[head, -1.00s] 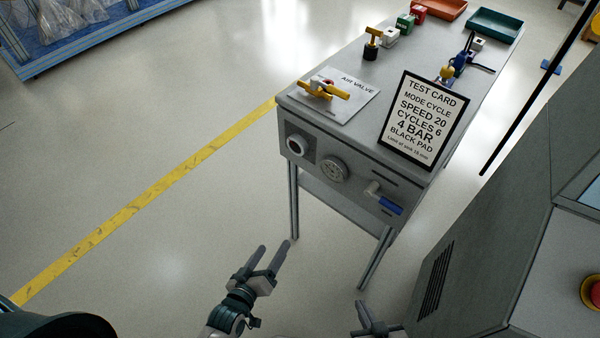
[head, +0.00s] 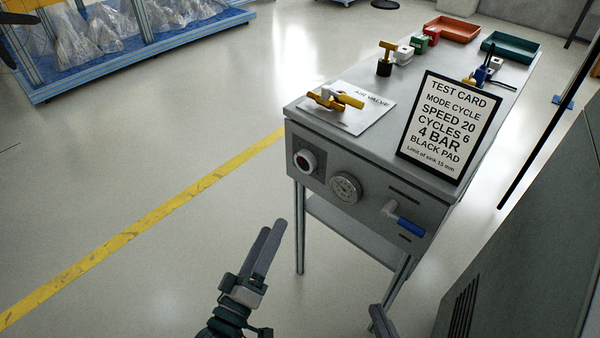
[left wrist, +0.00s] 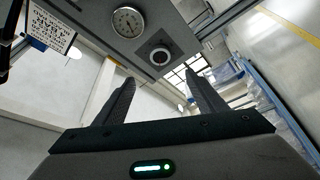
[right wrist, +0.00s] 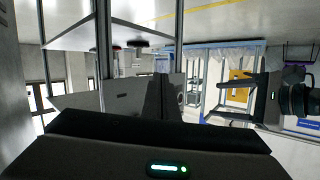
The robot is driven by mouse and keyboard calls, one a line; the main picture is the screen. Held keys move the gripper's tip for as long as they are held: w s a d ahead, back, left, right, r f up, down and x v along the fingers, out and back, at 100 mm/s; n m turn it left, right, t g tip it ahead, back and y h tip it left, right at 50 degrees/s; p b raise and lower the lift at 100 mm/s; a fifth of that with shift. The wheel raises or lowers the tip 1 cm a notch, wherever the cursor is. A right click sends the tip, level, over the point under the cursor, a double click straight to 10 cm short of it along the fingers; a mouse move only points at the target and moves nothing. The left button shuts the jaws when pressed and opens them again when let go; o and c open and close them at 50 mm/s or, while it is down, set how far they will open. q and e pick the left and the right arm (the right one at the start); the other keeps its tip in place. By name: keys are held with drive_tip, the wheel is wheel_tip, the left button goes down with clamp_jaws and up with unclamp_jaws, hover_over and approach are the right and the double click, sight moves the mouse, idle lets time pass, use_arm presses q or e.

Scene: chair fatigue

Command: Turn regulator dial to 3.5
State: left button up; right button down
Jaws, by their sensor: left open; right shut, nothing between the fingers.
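The regulator dial (head: 306,162), a round dark knob with a pale face, sits on the left of the grey bench's front panel. A round pressure gauge (head: 345,188) is just right of it. The left wrist view shows the dial (left wrist: 160,57) beside the gauge (left wrist: 128,22). Scale marks and the dial's setting are too small to read. My left gripper (head: 271,231) is open and empty, below and left of the dial, apart from it. My right gripper (head: 378,318) is only partly seen at the bottom edge; its fingers (right wrist: 165,98) are shut and empty.
A blue-handled valve (head: 405,222) sticks out right of the gauge. A yellow air valve (head: 335,99) and the test card (head: 448,128), reading 4 BAR, are on the bench top (head: 375,145). A grey cabinet (head: 530,230) stands at right. Floor left of the bench is clear.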

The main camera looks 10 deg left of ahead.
use_arm(q)
drive_tip(key=shift+w, duration=0.15)
drive_tip(key=b, duration=0.1)
approach(303, 165)
drive_tip(key=x, duration=0.6)
drive_tip(key=shift+w+d+r, duration=0.15)
drive_tip(key=shift+w, duration=0.2)
drive_tip(key=shift+w+d+r, duration=0.1)
drive_tip(key=shift+w, duration=0.3)
use_arm(e)
drive_tip(key=shift+w+a+r+t+y, duration=0.15)
drive_tip(key=shift+r+t, duration=0.25)
drive_tip(key=shift+r, duration=0.2)
drive_tip(key=shift+a+r+t+y, duration=0.15)
drive_tip(key=shift+r+t, duration=0.25)
drive_tip(key=shift+r, duration=0.25)
drive_tip(key=shift+w+a+r+t, duration=0.15)
drive_tip(key=shift+r+t, duration=0.25)
drive_tip(key=shift+r, duration=0.2)
use_arm(q)
drive_tip(key=c, duration=1)
use_arm(e)
drive_tip(key=shift+f, duration=0.1)
